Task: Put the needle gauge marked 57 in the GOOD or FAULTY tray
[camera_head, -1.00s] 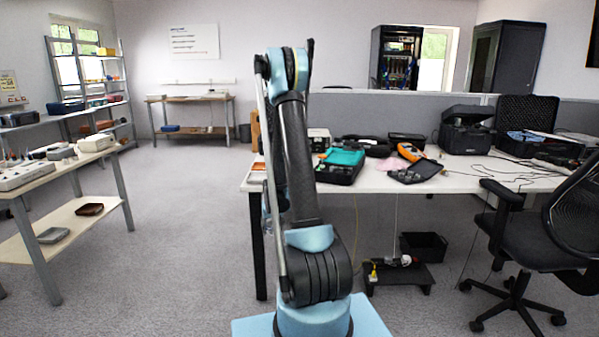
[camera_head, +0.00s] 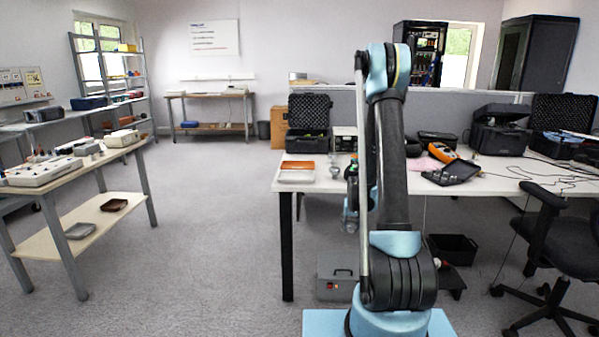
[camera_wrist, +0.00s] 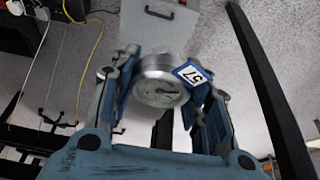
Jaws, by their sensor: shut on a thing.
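The needle gauge (camera_wrist: 157,88) is a round silver case with a pale dial, and a blue-edged tag reading 57 (camera_wrist: 194,76) shows at its side. My gripper (camera_wrist: 166,72) is shut on it, with a finger on each side, in the wrist view. In the head view my gripper (camera_head: 351,205) hangs left of my arm, beside the white table's edge; the gauge is small and blurred there. On that table's left end lie an orange-brown tray (camera_head: 297,165) and a pale tray (camera_head: 296,177). No GOOD or FAULTY marking is legible.
The white table (camera_head: 500,185) holds cases and an orange meter (camera_head: 442,152). A grey box (camera_head: 337,278) stands on the floor below. A left bench's lower shelf holds a grey tray (camera_head: 80,230) and a brown tray (camera_head: 114,205). The middle floor is open.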

